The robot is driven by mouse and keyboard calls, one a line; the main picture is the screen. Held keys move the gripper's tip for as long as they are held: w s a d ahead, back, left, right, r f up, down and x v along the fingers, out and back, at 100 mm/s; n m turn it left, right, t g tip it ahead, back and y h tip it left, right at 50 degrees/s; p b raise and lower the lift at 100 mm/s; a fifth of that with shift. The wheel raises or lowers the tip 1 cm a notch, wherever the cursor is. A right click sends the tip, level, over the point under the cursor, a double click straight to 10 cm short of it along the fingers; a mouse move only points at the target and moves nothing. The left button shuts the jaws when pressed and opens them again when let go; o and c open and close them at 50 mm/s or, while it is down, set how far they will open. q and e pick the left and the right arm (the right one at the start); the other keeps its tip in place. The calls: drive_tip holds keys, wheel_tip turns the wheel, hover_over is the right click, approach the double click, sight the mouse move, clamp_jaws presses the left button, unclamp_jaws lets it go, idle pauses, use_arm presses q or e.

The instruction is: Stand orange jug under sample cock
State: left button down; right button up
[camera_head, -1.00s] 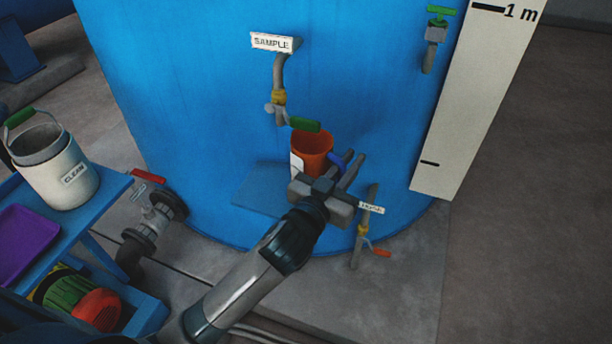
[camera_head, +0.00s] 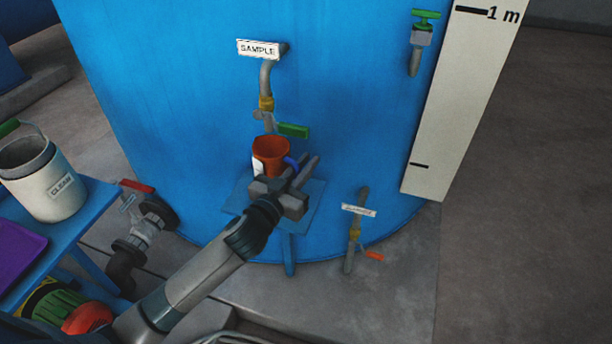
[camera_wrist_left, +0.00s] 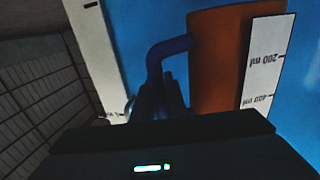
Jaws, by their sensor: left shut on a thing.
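The orange jug (camera_head: 270,152) is upright, with a blue handle (camera_head: 290,163) on its right and a white scale strip on its side. My left gripper (camera_head: 298,178) is shut on the handle. The jug is at the blue shelf (camera_head: 312,200) on the tank, below the sample cock (camera_head: 266,110) with its yellow collar and green lever (camera_head: 293,130). I cannot tell whether its base touches the shelf. In the left wrist view the jug (camera_wrist_left: 218,60) and its blue handle (camera_wrist_left: 165,48) are close to the fingers. My right gripper is not in view.
The blue tank (camera_head: 170,90) stands behind. A lower cock (camera_head: 354,232) with an orange lever is right of the shelf. A valve with a red lever (camera_head: 137,187) is at left. A side table holds a white CLEAN pail (camera_head: 42,180) and a purple tray (camera_head: 15,250).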

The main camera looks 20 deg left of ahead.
use_arm(q)
wheel_tip(320, 180, down, 3)
drive_tip(key=shift+f, duration=0.45)
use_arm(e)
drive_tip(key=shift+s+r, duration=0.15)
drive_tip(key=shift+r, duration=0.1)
use_arm(q)
drive_tip(key=shift+f+b, duration=0.15)
drive_tip(key=shift+b, duration=0.15)
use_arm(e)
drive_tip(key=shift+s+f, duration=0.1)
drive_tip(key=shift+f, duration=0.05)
use_arm(q)
drive_tip(key=c, duration=1.8)
unclamp_jaws()
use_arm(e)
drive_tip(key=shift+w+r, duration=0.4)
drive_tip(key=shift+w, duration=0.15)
